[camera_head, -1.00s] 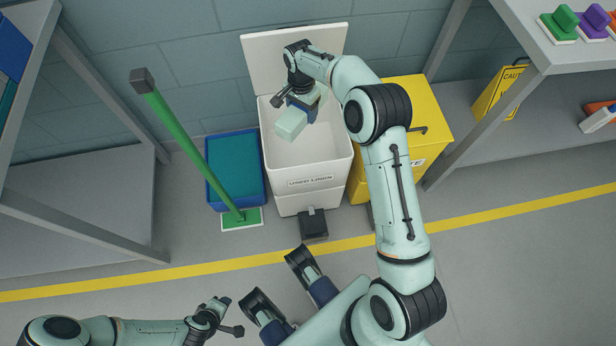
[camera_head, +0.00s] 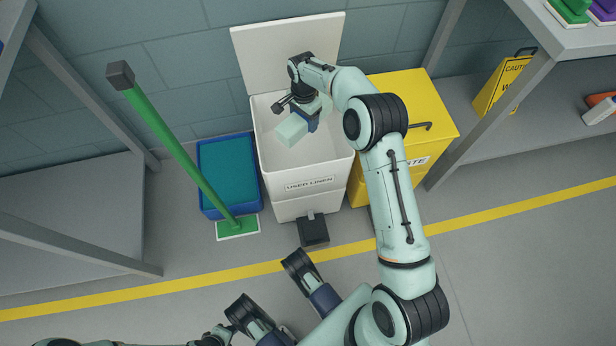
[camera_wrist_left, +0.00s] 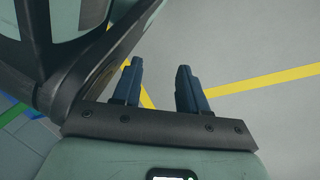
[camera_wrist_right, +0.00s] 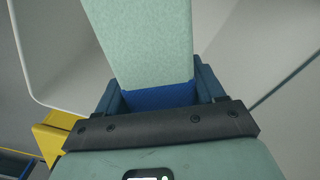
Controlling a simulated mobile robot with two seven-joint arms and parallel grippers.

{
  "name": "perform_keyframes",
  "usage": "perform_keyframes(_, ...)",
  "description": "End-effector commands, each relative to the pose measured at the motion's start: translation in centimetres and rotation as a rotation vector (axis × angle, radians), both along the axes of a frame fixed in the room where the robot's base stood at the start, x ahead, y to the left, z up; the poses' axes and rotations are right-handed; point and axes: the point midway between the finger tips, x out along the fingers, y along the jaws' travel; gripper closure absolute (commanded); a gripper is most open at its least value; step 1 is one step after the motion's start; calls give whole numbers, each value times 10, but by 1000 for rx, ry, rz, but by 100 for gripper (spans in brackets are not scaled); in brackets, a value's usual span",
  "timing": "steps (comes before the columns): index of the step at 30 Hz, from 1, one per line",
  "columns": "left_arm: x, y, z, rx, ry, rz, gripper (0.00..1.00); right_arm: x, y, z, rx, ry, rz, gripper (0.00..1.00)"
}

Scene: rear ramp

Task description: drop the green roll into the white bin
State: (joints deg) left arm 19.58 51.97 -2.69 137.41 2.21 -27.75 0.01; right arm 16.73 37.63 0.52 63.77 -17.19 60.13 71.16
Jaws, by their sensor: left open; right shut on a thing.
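The white bin (camera_head: 300,170) stands open against the wall, its lid tipped back and a "USED LINEN" label on its front. My right gripper (camera_head: 307,119) is over the bin's opening, shut on the pale green roll (camera_head: 291,130). In the right wrist view, the roll (camera_wrist_right: 145,40) stretches away from between the right gripper's fingers (camera_wrist_right: 160,92), with a blue band at the held end. White bin walls show around it. My left gripper (camera_wrist_left: 162,85) is open and empty above the floor in the left wrist view.
A yellow bin (camera_head: 400,150) stands close on the right of the white bin. A blue tub (camera_head: 228,175) and a green-handled mop (camera_head: 175,150) are on its left. A black pedal (camera_head: 313,231) juts out in front. Grey shelves (camera_head: 550,60) flank both sides.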

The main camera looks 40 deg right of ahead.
Motion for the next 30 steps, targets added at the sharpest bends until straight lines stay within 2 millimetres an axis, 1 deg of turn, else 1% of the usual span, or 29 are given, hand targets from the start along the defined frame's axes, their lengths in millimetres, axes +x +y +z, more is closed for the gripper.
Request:
perform_keyframes(3,-5,1,-4,-1,17,2,57,0,0,-5,-1,-2,0,72)
perform_keyframes(10,-6,1,-3,-1,20,3,57,0,0,-4,-1,-3,1,72)
perform_keyframes(11,-6,1,-3,-1,20,3,57,0,0,-4,-1,-3,1,25)
perform_keyframes(12,-6,1,-3,-1,19,2,57,0,0,-4,-1,-3,1,12)
perform_keyframes(13,-6,1,-3,-1,19,2,57,0,0,-4,-1,-3,1,2)
perform_keyframes(23,-5,1,-3,-1,16,1,57,0,0,-3,-1,-1,1,2)
perform_keyframes(26,-1,0,1,-1,3,0,57,1,0,6,-2,-3,0,2)
perform_keyframes(30,12,-2,11,2,-41,-4,57,1,0,33,-2,-6,1,2)
